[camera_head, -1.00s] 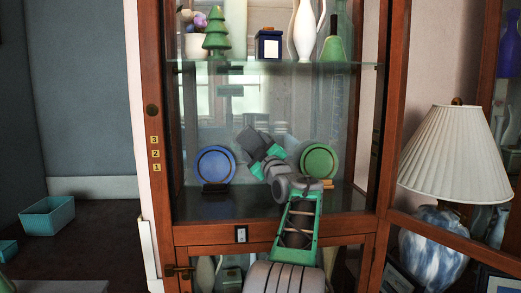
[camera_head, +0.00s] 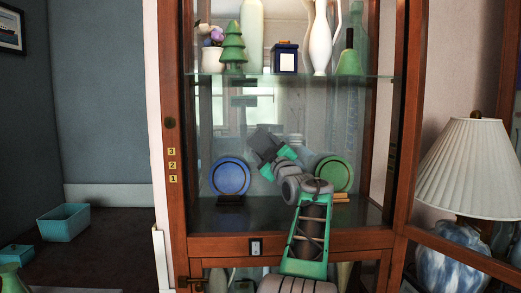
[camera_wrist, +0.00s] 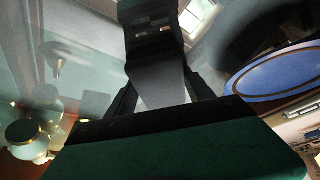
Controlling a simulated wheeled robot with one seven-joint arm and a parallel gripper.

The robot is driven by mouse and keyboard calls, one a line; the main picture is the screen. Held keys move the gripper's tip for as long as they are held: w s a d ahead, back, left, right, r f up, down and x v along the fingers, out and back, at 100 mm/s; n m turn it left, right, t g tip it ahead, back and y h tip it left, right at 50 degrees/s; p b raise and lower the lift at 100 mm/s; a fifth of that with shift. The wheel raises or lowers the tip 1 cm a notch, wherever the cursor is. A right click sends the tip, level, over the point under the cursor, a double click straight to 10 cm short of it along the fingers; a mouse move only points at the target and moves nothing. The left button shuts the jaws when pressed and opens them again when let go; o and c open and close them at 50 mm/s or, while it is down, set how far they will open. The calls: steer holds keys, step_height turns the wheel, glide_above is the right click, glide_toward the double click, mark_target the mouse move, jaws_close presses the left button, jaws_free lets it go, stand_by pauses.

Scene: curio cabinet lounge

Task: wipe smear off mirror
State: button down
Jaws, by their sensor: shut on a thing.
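The mirror (camera_head: 215,125) is the back panel of the cabinet's middle compartment and reflects a bright window. In the wrist view the mirror (camera_wrist: 85,75) also shows, with a dark reflection that looks like my arm. I cannot clearly make out a smear. My gripper (camera_head: 263,140) is inside the compartment, in front of the mirror, between the blue plate and the green plate. In the wrist view my gripper (camera_wrist: 160,100) is shut on a dark green block (camera_wrist: 180,150) with a black edge. Whether the block touches the mirror cannot be told.
The blue plate (camera_head: 230,176) stands left of my arm and the green plate (camera_head: 334,173) stands close on its right. A glass shelf (camera_head: 290,77) above carries a tree figure (camera_head: 233,45), a blue box (camera_head: 285,58) and a white vase (camera_head: 319,38). A lamp (camera_head: 472,175) stands at right.

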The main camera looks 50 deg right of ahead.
mark_target(288, 143)
steer(key=shift+s+d+p, duration=0.6)
steer(key=shift+s+d, duration=0.9)
steer(key=shift+s, duration=0.15)
steer(key=shift+s+d+p, duration=0.6)
steer(key=shift+s+d, duration=0.85)
steer(key=shift+s, duration=0.2)
steer(key=shift+s+d+p, duration=0.95)
steer(key=shift+s+d, duration=0.5)
steer(key=shift+s, duration=0.25)
steer(key=shift+f, duration=0.2)
steer(key=w+a+b, duration=0.1)
steer(key=b, duration=0.1)
steer(key=w+a+b, duration=0.1)
steer(key=shift+w+a+f+b, duration=0.15)
steer(key=shift+w+b, duration=0.1)
steer(key=shift+b, duration=0.1)
steer(key=shift+w+a+r, duration=0.2)
steer(key=shift+w+a, duration=0.05)
steer(key=shift+w+a+f+b, duration=0.1)
steer(key=shift+w+a+b, duration=0.9)
steer(key=shift+w, duration=0.15)
steer(key=shift+w+a+f+b, duration=0.1)
steer(key=shift+w+a+b, duration=0.9)
steer(key=shift+w, duration=0.15)
steer(key=shift+w+a+r+b, duration=0.1)
steer(key=shift+w+a+b, duration=0.3)
steer(key=shift+w+a, duration=0.4)
steer(key=shift+w+a+r+b, duration=0.1)
steer(key=shift+w+a+b, duration=0.35)
steer(key=shift+w, duration=0.5)
